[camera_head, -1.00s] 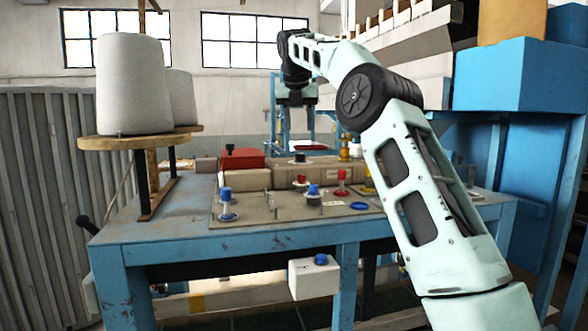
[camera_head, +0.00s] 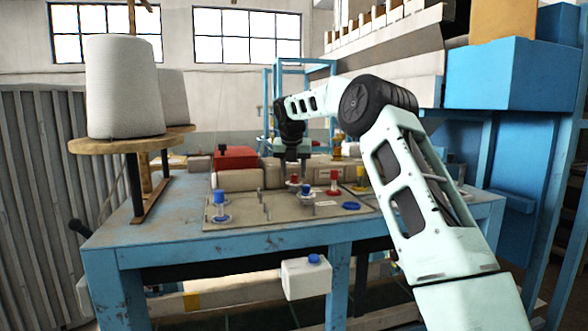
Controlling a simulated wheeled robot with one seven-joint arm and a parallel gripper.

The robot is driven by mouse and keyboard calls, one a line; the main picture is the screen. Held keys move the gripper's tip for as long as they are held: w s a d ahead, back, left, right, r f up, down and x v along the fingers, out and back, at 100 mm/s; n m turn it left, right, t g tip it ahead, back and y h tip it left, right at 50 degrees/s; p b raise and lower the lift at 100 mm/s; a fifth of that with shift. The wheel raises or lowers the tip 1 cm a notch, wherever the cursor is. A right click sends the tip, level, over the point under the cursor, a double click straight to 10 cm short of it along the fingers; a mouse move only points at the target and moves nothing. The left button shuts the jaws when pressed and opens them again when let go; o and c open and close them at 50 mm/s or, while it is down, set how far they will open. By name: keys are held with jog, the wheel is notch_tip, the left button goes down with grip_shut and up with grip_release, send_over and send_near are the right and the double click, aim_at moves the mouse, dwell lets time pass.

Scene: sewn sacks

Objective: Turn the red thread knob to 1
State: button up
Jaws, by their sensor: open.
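Two small red knobs stand on the grey panel (camera_head: 245,213) on the blue workbench. One red knob (camera_head: 295,179) is near the panel's middle; the other, a taller red knob (camera_head: 334,182), is to its right. I cannot tell from the view which one is the thread knob, and no number marks can be read. My gripper (camera_head: 297,174) points down at the middle red knob, with its fingers just above or behind it. Its fingers are open, and contact cannot be made out at this size.
Blue knobs stand at the panel's left (camera_head: 220,202) and middle (camera_head: 306,190); a flat blue disc (camera_head: 350,206) lies right. A red box (camera_head: 236,158) is behind. A thread cone (camera_head: 124,87) stands on a round wooden stand at left. The bench's front left top is clear.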

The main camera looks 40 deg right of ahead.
jog(key=shift+d+f, duration=0.1)
jog(key=shift+f, duration=0.2)
grip_shut()
jog(key=shift+m, duration=0.3)
jog(key=m, duration=0.1)
jog(key=m+g, duration=0.1)
jog(key=m+h, duration=0.1)
jog(key=m, duration=0.1)
jog(key=shift+w+g, duration=0.25)
jog(key=shift+g, duration=0.05)
jog(key=m, duration=0.2)
jog(key=m+g, duration=0.1)
jog(key=m, duration=0.1)
jog(key=shift+w+m+g, duration=0.15)
jog(key=shift+m+g, duration=0.15)
jog(key=shift+r, duration=0.1)
